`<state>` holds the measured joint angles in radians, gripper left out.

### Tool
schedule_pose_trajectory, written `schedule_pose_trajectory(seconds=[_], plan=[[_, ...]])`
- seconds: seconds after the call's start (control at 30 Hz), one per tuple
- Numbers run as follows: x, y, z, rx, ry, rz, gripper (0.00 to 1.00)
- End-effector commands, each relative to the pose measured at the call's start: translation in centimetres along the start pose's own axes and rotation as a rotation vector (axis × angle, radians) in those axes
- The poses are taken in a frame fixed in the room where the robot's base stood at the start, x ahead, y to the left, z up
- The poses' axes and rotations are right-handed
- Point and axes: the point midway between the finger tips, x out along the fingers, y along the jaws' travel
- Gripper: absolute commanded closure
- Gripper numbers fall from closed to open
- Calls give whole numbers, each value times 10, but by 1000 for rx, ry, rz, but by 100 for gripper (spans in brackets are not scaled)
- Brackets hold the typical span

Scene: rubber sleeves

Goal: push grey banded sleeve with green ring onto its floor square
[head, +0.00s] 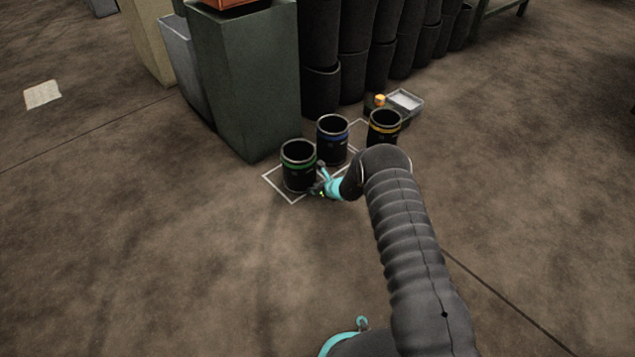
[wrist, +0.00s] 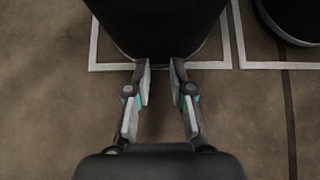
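The dark sleeve with the green ring (head: 298,168) stands upright at the left of three sleeves. A white outlined floor square (head: 278,192) shows around its left and front. In the wrist view the sleeve (wrist: 158,25) fills the top middle, its base just behind the square's near line (wrist: 110,67); the far side is hidden. My gripper (head: 320,186) is low at the sleeve's right front. In the wrist view my gripper (wrist: 161,72) has its fingers apart with nothing between them, tips at the sleeve's near side. I cannot tell whether they touch it.
A dark green cabinet (head: 245,85) is close behind. A grey tray (head: 405,101) lies beyond. The floor at front left is clear.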

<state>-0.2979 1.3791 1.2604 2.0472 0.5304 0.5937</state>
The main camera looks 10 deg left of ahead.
Motion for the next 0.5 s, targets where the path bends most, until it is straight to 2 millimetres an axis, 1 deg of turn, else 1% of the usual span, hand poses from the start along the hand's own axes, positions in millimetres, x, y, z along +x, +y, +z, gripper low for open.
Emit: schedule_pose_trajectory(seconds=[0.5], plan=[[14,1,12,0,-1,1,79]])
